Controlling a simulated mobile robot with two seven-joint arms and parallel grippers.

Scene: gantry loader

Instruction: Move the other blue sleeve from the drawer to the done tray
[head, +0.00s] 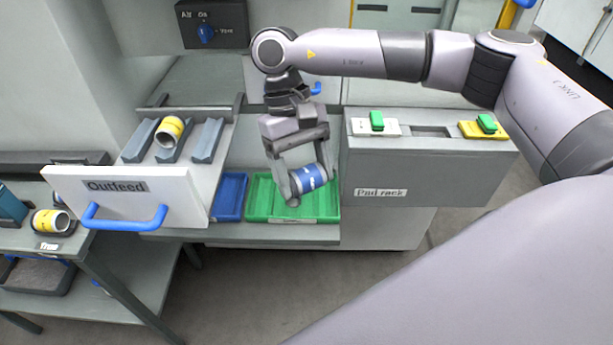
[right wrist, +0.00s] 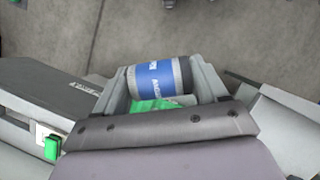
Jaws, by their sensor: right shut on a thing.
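My right gripper (head: 311,186) is shut on a blue sleeve (head: 311,177), a short cylinder with a blue band and grey ends. It holds the sleeve lying sideways above the green tray (head: 262,205); whether they touch is hard to tell. In the right wrist view the sleeve (right wrist: 155,77) sits between the two fingers. The drawer marked Outfeed (head: 150,195) is pulled out on the left. No other blue sleeve shows in the drawer. My left gripper is not in view.
A blue tray (head: 231,195) sits left of the green tray. The grey pad rack (head: 420,170) with green-topped pads stands close on the right. Another yellow-banded sleeve (head: 50,222) lies on a side table at the far left. A blue air switch (head: 206,33) is above.

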